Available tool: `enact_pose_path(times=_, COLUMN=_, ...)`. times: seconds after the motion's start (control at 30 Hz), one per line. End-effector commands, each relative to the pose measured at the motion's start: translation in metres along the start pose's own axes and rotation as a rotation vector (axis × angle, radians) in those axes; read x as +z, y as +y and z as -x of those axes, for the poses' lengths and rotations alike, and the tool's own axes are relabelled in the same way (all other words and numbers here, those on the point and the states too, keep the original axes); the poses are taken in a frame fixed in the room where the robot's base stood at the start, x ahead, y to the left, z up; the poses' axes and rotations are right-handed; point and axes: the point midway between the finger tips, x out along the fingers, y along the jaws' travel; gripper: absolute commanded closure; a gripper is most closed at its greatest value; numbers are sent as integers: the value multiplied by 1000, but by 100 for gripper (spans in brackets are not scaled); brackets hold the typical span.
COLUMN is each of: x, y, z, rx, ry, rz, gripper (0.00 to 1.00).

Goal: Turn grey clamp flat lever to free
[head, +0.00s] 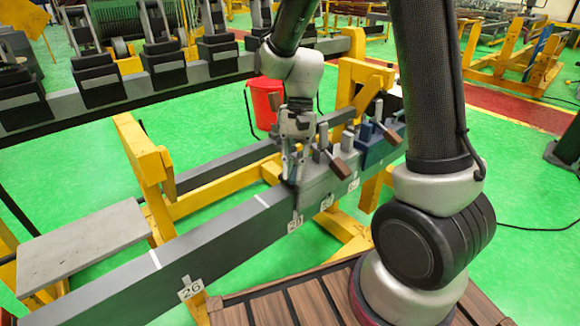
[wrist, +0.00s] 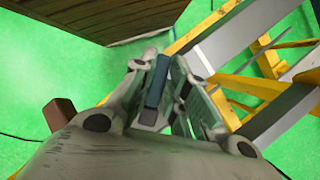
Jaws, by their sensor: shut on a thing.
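The grey clamp (head: 318,181) sits on the long grey beam (head: 235,222) in the middle of the head view. My gripper (head: 291,174) points down at the clamp's left end. In the wrist view my gripper's fingers (wrist: 161,76) are closed around a dark blue-grey flat bar (wrist: 156,82), which looks like the flat lever. In the head view the fingers largely hide this lever, so its exact angle is hard to tell. A brown-handled lever (head: 337,166) stands just right of the gripper on the clamp.
A blue clamp (head: 373,150) with another brown handle (head: 391,136) sits farther right along the beam. Yellow frames (head: 150,160) support the beam. A red bucket (head: 265,103) stands behind. A slatted wooden platform (head: 300,302) lies in front. A grey plate (head: 80,245) is at left.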

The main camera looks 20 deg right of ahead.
Motion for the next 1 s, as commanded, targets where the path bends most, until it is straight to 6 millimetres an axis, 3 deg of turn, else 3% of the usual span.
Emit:
enact_pose_path(times=0.6, x=-7, y=24, z=3, rx=221, ry=2, rz=535, gripper=100)
enact_pose_path(times=1.0, x=-14, y=32, z=6, rx=324, ry=3, rz=785, gripper=100)
